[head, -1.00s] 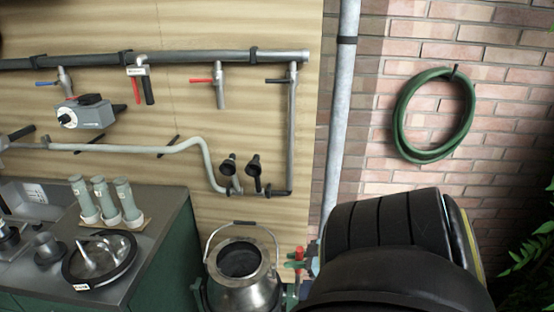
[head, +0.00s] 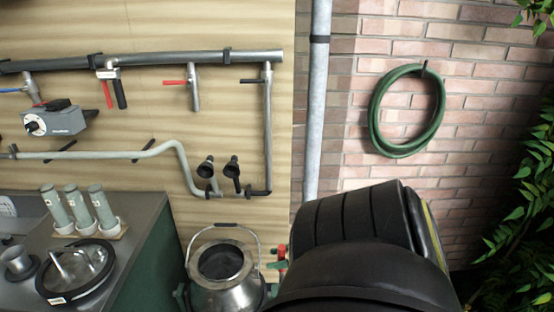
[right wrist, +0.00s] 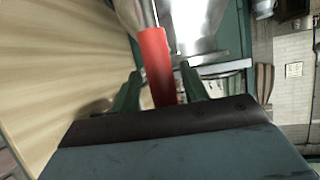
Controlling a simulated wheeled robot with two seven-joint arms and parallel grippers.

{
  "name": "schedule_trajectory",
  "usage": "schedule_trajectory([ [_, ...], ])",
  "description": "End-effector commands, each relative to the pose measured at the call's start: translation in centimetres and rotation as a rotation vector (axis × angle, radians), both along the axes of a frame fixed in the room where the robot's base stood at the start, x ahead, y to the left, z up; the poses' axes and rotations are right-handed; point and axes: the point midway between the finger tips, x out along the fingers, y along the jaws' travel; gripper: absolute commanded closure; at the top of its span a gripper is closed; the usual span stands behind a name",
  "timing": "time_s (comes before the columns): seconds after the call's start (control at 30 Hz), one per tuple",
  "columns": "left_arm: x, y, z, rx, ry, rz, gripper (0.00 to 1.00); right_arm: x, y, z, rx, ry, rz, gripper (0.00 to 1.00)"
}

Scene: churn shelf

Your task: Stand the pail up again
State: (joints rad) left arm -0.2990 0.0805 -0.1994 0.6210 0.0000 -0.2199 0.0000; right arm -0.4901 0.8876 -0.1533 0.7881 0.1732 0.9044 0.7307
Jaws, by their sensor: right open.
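The shiny metal pail (head: 235,296) stands low in the middle of the head view, with its dark round mouth showing and its bail handle raised. Its base is cut off, and I cannot tell how far it tilts. Green parts flank it. A red grip (head: 282,251) shows just right of it. In the right wrist view, the red grip (right wrist: 154,55) on a grey rod lies between the two green fingers of my open right gripper (right wrist: 160,72); the pail's metal (right wrist: 197,25) is beyond. I cannot tell whether the fingers touch the grip. My left gripper is out of view.
A counter (head: 125,250) with grey-green cups (head: 78,207) and a black-rimmed round lid (head: 75,272) stands left. Pipes (head: 150,63) with valves run along the wooden wall. A green hose (head: 375,110) hangs on brick. Leaves (head: 525,200) are at right. My black arm covers the lower right.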

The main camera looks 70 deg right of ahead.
Motion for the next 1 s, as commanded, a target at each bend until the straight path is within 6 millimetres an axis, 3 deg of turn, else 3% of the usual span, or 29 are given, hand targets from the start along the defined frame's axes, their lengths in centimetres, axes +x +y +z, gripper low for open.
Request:
schedule_trajectory([
  [0.23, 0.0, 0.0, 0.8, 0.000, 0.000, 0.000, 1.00, -2.1, -0.1, 1.0, 0.000, 0.004, 0.002, 0.56],
  [0.5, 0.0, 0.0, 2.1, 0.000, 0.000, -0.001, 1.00, -7.7, -0.8, 3.6, -0.001, 0.005, 0.000, 0.56],
  [0.7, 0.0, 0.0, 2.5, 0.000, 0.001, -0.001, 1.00, -10.8, -1.2, 5.0, -0.001, 0.002, -0.001, 0.56],
  [1.0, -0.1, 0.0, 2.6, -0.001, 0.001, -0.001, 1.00, -12.2, -1.3, 5.6, 0.000, 0.000, -0.001, 0.56],
])
